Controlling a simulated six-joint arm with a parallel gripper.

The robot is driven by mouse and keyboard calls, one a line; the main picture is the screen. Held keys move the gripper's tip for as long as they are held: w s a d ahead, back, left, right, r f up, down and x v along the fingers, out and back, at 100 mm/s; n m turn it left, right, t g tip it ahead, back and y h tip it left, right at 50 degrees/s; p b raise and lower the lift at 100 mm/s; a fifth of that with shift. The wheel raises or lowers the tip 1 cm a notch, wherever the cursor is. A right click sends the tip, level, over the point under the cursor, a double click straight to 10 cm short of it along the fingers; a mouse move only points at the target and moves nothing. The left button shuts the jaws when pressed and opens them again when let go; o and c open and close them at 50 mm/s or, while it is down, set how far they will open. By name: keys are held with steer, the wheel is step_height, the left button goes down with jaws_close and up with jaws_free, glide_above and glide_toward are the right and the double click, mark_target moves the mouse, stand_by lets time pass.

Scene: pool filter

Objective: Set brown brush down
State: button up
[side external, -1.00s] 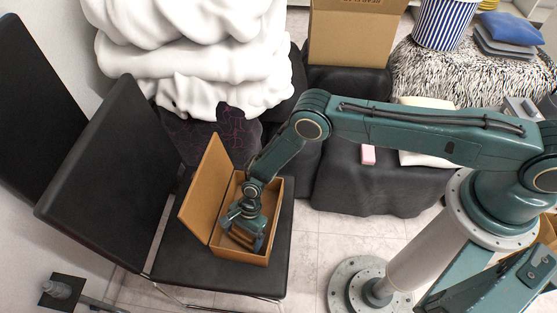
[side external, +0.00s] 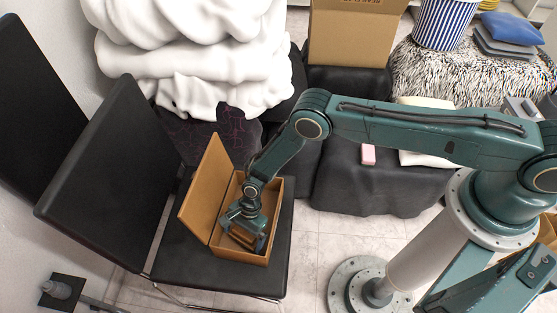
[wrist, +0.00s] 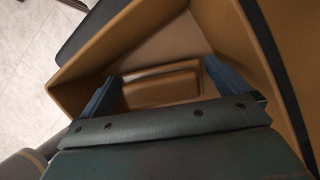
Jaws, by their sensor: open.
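A brown block-like shape, which I take to be the brown brush (wrist: 162,88), lies low inside an open brown box. It sits between the fingers in the wrist view, and its bristles cannot be made out. My gripper (wrist: 162,72) is open, with one blue finger on each side of it and visible gaps. In the side external view my gripper (side external: 246,242) points down inside the box (side external: 276,205), and the brush is mostly hidden there.
The box stands on a black chair seat (side external: 180,255), its flap (side external: 204,190) raised on the left. A white draped pile (side external: 195,55) is behind. Box walls are close around my gripper.

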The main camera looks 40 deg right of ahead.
steer(key=v, duration=1.1)
steer(key=shift+d+r, duration=0.25)
steer(key=shift+r, duration=0.05)
steer(key=shift+w, duration=0.15)
steer(key=w+d+r+n+t, duration=0.1)
steer(key=w+d+r+n, duration=0.15)
steer(key=r, duration=0.65)
steer(key=w+d+r+n+t, duration=0.1)
steer(key=w+d+r, duration=0.2)
steer(key=r, duration=0.7)
steer(key=s+d+r+n+t+h, duration=0.15)
steer(key=d+r, duration=0.25)
steer(key=r, duration=0.4)
steer(key=s+d+r+n, duration=0.15)
steer(key=d+r, duration=0.25)
steer(key=r, duration=0.5)
steer(key=s+d+r+n+t+h, duration=0.15)
steer(key=s+d+r+n, duration=0.35)
steer(key=s+d+r, duration=0.55)
steer(key=s+d+r+n+t, duration=0.1)
steer(key=s+d, duration=0.1)
steer(key=s, duration=0.5)
steer(key=s+d+r+n+h, duration=0.1)
steer(key=s+d+r+n, duration=0.1)
steer(key=s, duration=0.6)
steer(key=shift+d+r+t, duration=0.25)
steer(key=shift+d+t, duration=0.15)
steer(key=shift+d, duration=0.05)
